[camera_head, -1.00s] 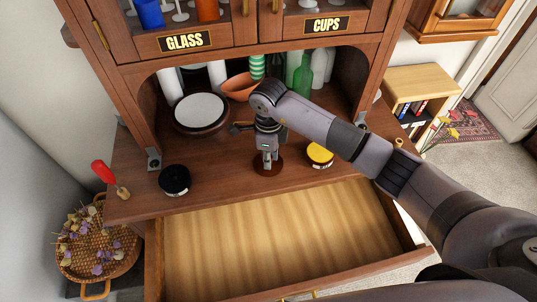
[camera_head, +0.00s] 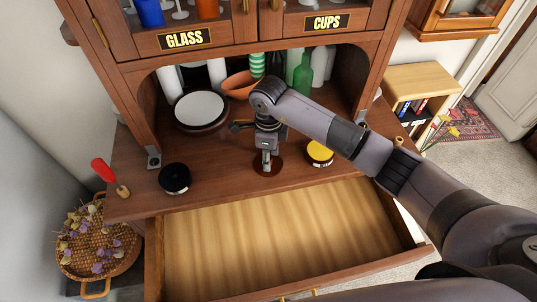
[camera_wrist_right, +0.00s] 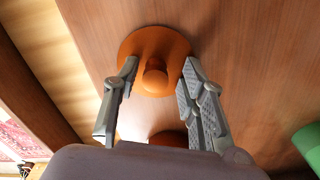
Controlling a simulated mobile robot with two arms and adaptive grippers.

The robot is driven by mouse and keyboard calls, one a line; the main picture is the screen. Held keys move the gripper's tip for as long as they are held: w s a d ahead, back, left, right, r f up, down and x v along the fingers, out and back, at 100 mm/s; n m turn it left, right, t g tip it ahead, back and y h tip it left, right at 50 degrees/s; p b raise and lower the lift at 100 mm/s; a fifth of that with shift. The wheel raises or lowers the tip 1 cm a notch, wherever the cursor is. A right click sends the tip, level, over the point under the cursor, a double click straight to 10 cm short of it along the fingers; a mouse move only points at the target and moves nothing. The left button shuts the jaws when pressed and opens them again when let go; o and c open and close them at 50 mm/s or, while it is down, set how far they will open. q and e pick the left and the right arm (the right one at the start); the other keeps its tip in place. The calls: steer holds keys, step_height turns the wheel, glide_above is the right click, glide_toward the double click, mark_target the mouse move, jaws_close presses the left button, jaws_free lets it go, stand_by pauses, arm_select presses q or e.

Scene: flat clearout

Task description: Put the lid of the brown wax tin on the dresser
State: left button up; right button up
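The brown wax tin (camera_head: 279,169) sits on the dresser top (camera_head: 225,178), behind the open drawer. In the right wrist view its round orange-brown lid (camera_wrist_right: 155,42) has a raised knob (camera_wrist_right: 154,78) in the middle. My right gripper (camera_head: 267,166) points down over it. In the right wrist view the fingers (camera_wrist_right: 158,78) stand either side of the knob, with gaps showing, open and holding nothing. The tin's side is hidden, so I cannot tell how the lid sits. My left gripper is out of view.
A black tin (camera_head: 174,178) stands left and a yellow tin (camera_head: 320,151) right. The open, empty drawer (camera_head: 280,235) juts out in front. A white-topped round object (camera_head: 200,109), a terracotta bowl (camera_head: 238,87) and green bottle (camera_head: 303,75) stand behind. A red-handled tool (camera_head: 103,170) is far left.

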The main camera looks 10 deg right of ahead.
step_height(320, 180, up, 12)
steer(key=b, duration=0.4)
steer(key=shift+b, duration=0.3)
steer(key=shift+r, duration=0.1)
